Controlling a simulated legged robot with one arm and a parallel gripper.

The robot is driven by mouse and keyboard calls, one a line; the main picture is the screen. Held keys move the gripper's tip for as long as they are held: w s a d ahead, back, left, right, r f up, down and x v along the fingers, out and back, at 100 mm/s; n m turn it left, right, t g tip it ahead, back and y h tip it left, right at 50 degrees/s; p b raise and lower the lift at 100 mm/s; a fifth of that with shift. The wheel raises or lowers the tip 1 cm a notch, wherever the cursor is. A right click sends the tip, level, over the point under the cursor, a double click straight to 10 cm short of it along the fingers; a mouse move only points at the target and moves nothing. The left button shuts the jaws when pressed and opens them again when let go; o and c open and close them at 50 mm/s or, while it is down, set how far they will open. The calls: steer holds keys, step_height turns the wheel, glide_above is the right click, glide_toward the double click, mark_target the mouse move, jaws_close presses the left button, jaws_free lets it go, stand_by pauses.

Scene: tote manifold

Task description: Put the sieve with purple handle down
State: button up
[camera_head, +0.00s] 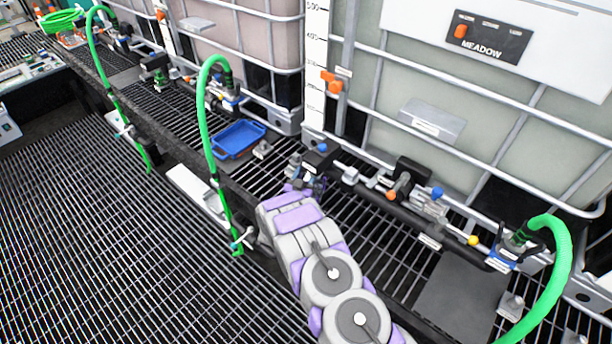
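My gripper (306,182) is at the far end of my grey and purple arm, in front of the pipework at the foot of the MEADOW tank. Its fingers are small and partly hidden by my own arm, so I cannot tell whether they are open or shut. I cannot make out a sieve with a purple handle. Purple shows near the gripper, but I cannot tell it apart from the purple parts of my arm.
A blue tray (247,133) sits on the grating left of my gripper. Green hoses hang at the left and right (553,281). A dark flat plate (462,297) lies at lower right. The caged MEADOW tank (455,165) stands behind. Open grating (90,235) fills the left.

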steer(key=shift+s+d+r, duration=0.1)
steer(key=shift+s+r, duration=0.05)
steer(key=shift+s, duration=0.05)
steer(key=p+v, duration=0.1)
steer(key=v, duration=1)
steer(key=shift+s+p, duration=0.3)
steer(key=shift+p, duration=0.05)
